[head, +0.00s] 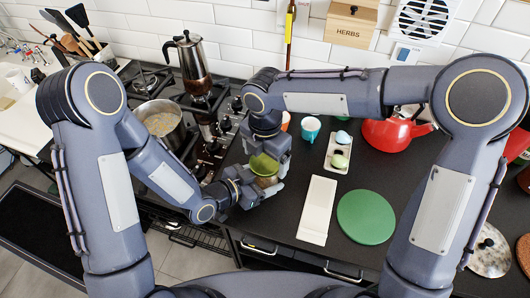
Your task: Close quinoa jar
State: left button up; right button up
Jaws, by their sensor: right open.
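The quinoa jar (267,182) is in the middle of the head view, a small jar with pale tan contents, partly hidden by my grippers. A green lid (263,165) shows at its top; I cannot tell whether it is seated or just above the rim. My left gripper (262,188) reaches in from the left with its fingers around the jar's body. My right gripper (268,155) points down from above, its open fingers around the lid. Whether it touches the lid is hidden.
The gas hob with a steel pot (158,122) and a moka pot (190,62) is to the left. A white board (317,210), a round green board (366,217), a teal cup (311,128), a small tray (340,150) and a red kettle (392,134) are to the right.

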jog(key=c, duration=1)
jog(key=m, duration=0.4)
jog(key=shift+m, duration=0.3)
jog(key=m, duration=0.5)
jog(key=o, duration=1.1)
jog(key=shift+c, duration=0.2)
jog(key=shift+r, duration=2.25)
